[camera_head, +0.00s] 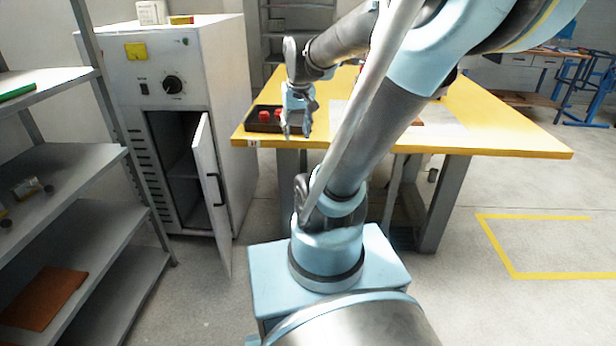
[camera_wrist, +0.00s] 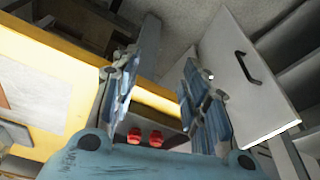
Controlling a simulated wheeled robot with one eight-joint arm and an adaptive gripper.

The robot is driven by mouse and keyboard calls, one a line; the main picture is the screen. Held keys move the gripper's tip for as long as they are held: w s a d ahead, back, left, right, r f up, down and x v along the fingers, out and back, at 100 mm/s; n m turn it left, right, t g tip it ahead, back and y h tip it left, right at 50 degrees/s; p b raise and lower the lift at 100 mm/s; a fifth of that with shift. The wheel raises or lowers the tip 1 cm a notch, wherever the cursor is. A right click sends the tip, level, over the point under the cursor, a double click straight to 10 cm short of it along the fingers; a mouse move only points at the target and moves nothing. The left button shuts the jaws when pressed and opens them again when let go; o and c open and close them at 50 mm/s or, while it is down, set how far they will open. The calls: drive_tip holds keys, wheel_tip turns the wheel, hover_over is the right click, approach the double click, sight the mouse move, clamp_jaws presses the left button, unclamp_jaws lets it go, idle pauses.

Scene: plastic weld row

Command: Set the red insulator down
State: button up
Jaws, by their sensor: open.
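Two red insulators, one on the left (camera_head: 264,116) and one on the right (camera_head: 278,113), sit side by side in a black tray (camera_head: 252,126) near the left front corner of the yellow table. In the wrist view the two also show, left (camera_wrist: 135,135) and right (camera_wrist: 156,137), low between my fingers. My gripper (camera_head: 296,132) is in front of the tray's right part in the head view and hides it. In the wrist view my gripper (camera_wrist: 157,68) has its fingers apart, with nothing held between them. The insulators' undersides are hidden.
A light grey cabinet (camera_head: 200,60) with its door (camera_head: 208,185) ajar stands left of the yellow table (camera_head: 500,135). Metal shelving (camera_head: 90,165) stands at the far left. A pale sheet (camera_head: 440,118) lies on the table. Yellow lines mark the floor at right.

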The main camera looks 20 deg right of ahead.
drive_tip(key=s+f, duration=0.9)
drive_tip(key=s, duration=0.4)
drive_tip(key=shift+s+d+g, duration=0.2)
drive_tip(key=shift+s+g, duration=0.05)
drive_tip(key=shift+g, duration=0.15)
